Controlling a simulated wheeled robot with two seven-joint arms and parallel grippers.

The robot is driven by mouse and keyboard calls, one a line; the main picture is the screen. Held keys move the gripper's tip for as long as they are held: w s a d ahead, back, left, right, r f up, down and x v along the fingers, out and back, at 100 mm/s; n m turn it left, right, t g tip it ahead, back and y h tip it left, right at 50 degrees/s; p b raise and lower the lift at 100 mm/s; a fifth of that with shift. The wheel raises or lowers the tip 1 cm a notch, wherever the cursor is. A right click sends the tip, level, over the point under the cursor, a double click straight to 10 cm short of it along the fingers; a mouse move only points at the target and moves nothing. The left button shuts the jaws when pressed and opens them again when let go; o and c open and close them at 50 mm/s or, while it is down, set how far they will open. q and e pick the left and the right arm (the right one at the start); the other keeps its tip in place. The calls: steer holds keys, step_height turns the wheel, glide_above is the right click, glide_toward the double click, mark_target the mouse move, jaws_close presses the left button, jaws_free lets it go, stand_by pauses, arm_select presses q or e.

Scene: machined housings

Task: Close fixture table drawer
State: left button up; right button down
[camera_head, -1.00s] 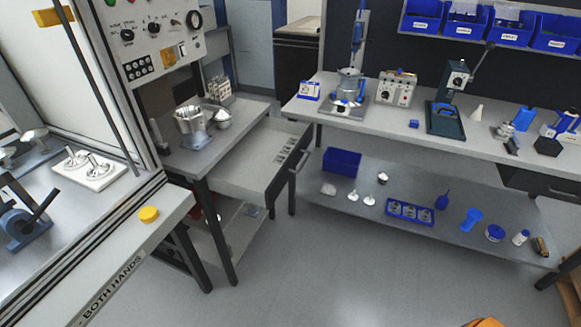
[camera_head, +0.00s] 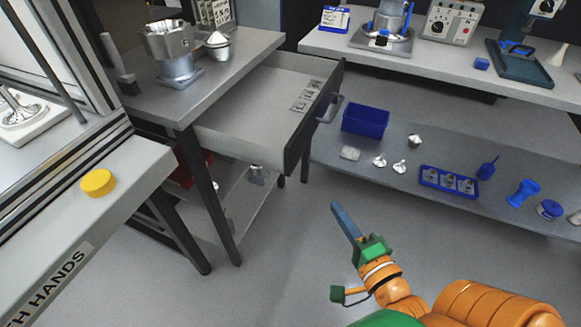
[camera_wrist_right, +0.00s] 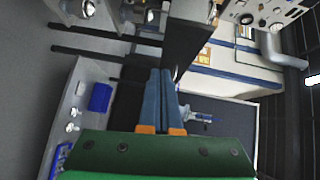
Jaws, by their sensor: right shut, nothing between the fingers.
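The fixture table (camera_head: 225,75) stands left of centre in the head view. Its drawer (camera_head: 240,118) is pulled out to the right, with a dark front panel (camera_head: 310,115) and a handle (camera_head: 330,108) on it. Flat printed pieces lie inside the drawer near its front. My right gripper (camera_head: 339,212) is shut and empty, in front of and below the drawer front, apart from it. In the right wrist view its blue fingers (camera_wrist_right: 160,85) are together, with a dark panel just beyond and to the right of the tips. My left gripper is not in view.
A workbench (camera_head: 430,65) with a lower shelf (camera_head: 400,150) runs along the back right. The shelf holds a blue bin (camera_head: 366,120) and several small parts. A machine with a yellow button (camera_head: 97,183) stands at left. The floor between is clear.

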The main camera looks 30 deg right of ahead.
steer(key=shift+m+t, duration=0.5)
steer(key=w+r, duration=0.1)
steer(key=w, duration=0.3)
steer(key=w+r+p, duration=0.1)
steer(key=w, duration=0.3)
steer(key=w+a+r, duration=0.1)
steer(key=w, duration=0.2)
steer(key=shift+w+a+p, duration=0.1)
steer(key=shift+w+p, duration=0.25)
steer(key=shift+w, duration=0.05)
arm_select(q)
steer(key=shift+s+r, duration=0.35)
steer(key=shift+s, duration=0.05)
arm_select(e)
steer(key=shift+w+a, duration=0.3)
steer(key=shift+w, duration=0.1)
